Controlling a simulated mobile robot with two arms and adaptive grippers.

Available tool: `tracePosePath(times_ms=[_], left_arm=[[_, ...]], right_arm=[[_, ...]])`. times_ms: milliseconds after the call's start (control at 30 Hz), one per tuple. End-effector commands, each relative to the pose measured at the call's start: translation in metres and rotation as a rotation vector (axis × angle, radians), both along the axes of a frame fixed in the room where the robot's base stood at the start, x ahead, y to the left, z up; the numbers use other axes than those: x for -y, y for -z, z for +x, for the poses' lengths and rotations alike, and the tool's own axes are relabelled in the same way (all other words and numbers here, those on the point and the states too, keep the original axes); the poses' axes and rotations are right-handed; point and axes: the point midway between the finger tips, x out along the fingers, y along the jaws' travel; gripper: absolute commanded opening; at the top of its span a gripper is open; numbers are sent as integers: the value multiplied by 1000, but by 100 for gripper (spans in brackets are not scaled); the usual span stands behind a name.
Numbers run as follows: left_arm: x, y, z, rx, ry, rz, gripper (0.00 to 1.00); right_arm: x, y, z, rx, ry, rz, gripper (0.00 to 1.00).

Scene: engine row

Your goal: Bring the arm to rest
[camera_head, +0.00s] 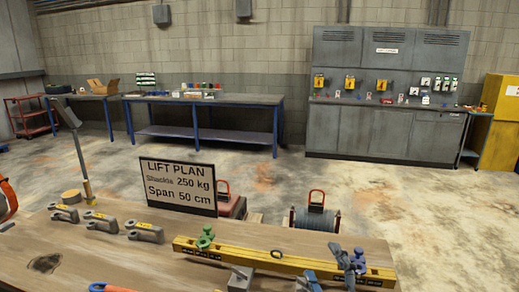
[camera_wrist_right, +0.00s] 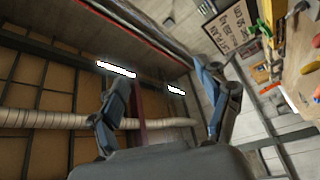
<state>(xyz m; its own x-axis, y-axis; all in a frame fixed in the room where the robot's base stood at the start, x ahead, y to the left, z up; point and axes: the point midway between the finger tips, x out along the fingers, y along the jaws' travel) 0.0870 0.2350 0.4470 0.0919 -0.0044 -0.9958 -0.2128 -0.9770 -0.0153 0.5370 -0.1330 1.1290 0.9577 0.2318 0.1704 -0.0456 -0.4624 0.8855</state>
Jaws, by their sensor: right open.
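My right gripper (camera_head: 324,264) is at the bottom of the head view, right of centre, its blue-grey fingers in front of the right part of a yellow beam (camera_head: 255,257). In the right wrist view its two fingers (camera_wrist_right: 158,74) stand wide apart with nothing between them. The beam lies on the wooden bench (camera_head: 190,268). A green shackle (camera_head: 205,238) stands near its left end and a blue-purple shackle (camera_head: 358,262) near its right end, close to my gripper. Whether the gripper touches anything is unclear. My left gripper is not in view.
Several grey shackles (camera_head: 101,222) lie at the bench's left. A lift plan sign (camera_head: 178,187) stands at its back edge. A grey block (camera_head: 240,279) sits in front of the beam. A cable drum (camera_head: 315,219) stands beyond the bench; the floor behind is largely clear.

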Motion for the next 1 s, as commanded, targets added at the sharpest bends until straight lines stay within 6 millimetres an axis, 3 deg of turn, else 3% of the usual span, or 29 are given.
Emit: tracePosePath(times_ms=[100, 200, 300, 500, 733, 1000], left_arm=[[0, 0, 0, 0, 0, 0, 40], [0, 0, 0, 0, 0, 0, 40], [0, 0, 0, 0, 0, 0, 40], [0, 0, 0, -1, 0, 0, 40], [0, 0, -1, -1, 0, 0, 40], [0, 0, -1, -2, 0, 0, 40]], right_arm=[[41, 75, -26, -340, 176, 238, 76], [64, 135, -65, -612, 312, 401, 76], [74, 181, -109, -836, 420, 515, 76], [78, 232, -189, -1157, 572, 651, 76], [72, 258, -271, -1447, 706, 742, 76], [69, 335, -255, -1473, 718, 724, 76]])
